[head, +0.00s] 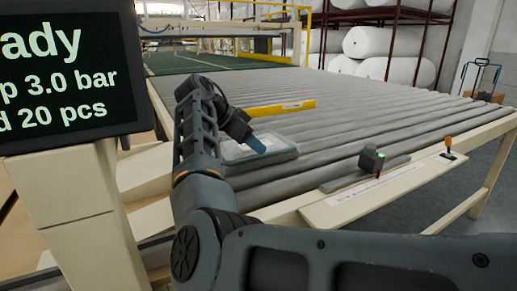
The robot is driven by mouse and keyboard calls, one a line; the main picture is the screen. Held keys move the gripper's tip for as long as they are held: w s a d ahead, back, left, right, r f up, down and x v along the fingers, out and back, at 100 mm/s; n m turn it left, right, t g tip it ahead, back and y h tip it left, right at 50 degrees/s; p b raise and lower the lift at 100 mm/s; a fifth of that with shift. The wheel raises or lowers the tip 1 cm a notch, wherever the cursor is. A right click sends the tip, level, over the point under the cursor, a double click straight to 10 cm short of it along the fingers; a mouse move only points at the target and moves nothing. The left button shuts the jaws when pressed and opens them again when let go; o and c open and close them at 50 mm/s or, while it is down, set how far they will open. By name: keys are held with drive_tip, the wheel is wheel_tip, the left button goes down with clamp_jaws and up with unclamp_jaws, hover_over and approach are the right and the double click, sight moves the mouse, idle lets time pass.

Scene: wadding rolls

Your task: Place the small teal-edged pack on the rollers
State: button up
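A small flat pale pack with a grey-teal edge (277,155) lies on the grey rollers (345,125) near their front left end. My gripper (256,143) is at the pack's top side, its bluish tip close over the pack. I cannot tell whether the fingers touch it. My arm hides the pack's left part. The finger gap does not show.
A dark screen (65,70) on a cream stand is close at left. A yellow bar (280,109) lies across the rollers behind the pack. White rolls (368,42) fill racks behind.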

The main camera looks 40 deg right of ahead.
drive_tip(key=v, duration=0.9)
drive_tip(key=shift+a, duration=0.15)
drive_tip(key=shift+r, duration=0.1)
